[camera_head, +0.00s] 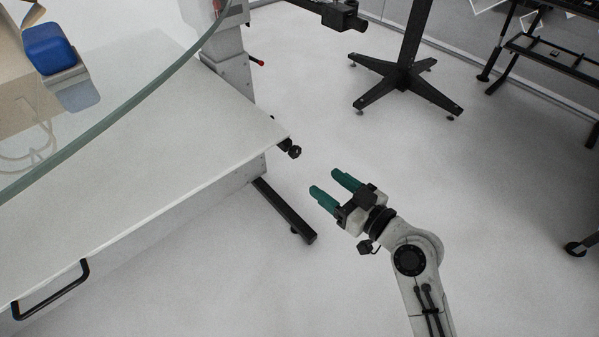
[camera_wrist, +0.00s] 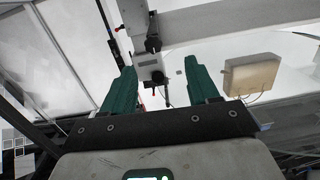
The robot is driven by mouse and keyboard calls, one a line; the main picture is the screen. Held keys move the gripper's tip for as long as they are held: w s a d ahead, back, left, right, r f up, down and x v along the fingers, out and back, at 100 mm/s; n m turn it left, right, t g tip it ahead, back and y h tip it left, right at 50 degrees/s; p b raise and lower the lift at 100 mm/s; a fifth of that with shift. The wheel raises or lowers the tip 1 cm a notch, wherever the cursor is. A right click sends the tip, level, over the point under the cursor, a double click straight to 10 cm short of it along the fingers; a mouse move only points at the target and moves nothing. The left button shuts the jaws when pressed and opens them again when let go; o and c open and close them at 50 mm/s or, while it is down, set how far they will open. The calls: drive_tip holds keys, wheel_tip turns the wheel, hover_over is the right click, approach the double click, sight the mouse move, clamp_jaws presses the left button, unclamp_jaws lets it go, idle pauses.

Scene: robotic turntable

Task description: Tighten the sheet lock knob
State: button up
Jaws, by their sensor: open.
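A small black knob (camera_head: 294,151) sticks out at the near right corner of the white table. My gripper (camera_head: 326,182), with two green fingers, is open and empty. It is to the lower right of the knob in the head view, with a gap between them, and its fingers point up and left toward the table corner. In the wrist view the open fingers (camera_wrist: 160,66) frame dark knob-like parts on a light structure. I cannot tell for certain which of these is the sheet lock knob.
The white table (camera_head: 190,150) has a glass disc edge (camera_head: 120,112) above it and a black handle (camera_head: 50,290) at its front. A black table foot (camera_head: 285,210) lies below the corner. A black stand (camera_head: 405,80) is at the back. The floor around my gripper is clear.

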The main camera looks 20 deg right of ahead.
sight(297, 153)
drive_tip(key=shift+t, duration=0.5)
drive_tip(key=x, duration=0.7)
drive_tip(key=d+x, duration=0.1)
drive_tip(key=x, duration=0.3)
drive_tip(key=shift+w+a, duration=0.1)
drive_tip(key=shift+w, duration=0.2)
drive_tip(key=shift+c, duration=0.2)
drive_tip(key=c, duration=1)
drive_tip(key=shift+m, duration=0.3)
